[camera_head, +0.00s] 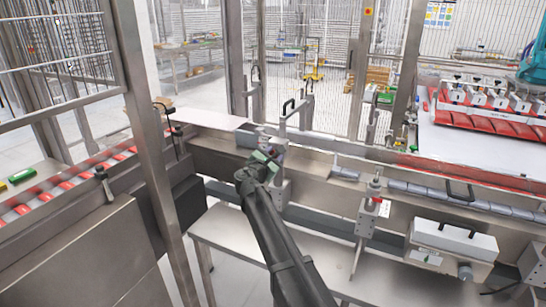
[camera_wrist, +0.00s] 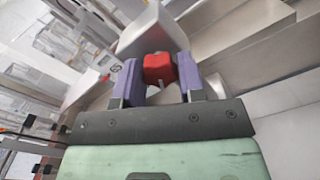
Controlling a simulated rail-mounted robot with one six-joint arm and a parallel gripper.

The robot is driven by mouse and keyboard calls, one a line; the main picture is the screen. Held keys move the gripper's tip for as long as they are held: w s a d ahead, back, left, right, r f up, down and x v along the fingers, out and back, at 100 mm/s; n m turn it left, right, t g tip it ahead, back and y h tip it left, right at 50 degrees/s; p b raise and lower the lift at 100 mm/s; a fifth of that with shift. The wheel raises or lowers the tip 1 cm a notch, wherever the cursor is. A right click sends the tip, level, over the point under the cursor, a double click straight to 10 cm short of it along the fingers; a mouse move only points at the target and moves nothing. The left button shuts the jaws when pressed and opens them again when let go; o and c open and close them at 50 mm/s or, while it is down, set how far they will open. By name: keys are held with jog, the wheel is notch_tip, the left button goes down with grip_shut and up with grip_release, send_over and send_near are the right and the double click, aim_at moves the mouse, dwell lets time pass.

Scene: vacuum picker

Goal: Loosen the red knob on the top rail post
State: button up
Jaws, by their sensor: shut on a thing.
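In the wrist view the red knob (camera_wrist: 159,66) sits between the two purple fingers of my gripper (camera_wrist: 159,80), which are shut on it from both sides. The knob is in front of a light grey metal post (camera_wrist: 153,33). In the head view my gripper (camera_head: 270,154) is at the upper part of a rail post (camera_head: 281,190) in the middle of the conveyor. My gripper and arm largely hide the knob in the head view.
A second post with a red knob (camera_head: 376,183) stands to the right along the rail. A white-topped box (camera_head: 453,240) sits farther right. A steel frame upright (camera_head: 150,140) stands left of my arm. A fence lies behind the conveyor.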

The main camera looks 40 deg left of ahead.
dwell(0.3)
jog(key=o, duration=0.9)
jog(key=v, duration=1.1)
jog(key=shift+w, duration=0.1)
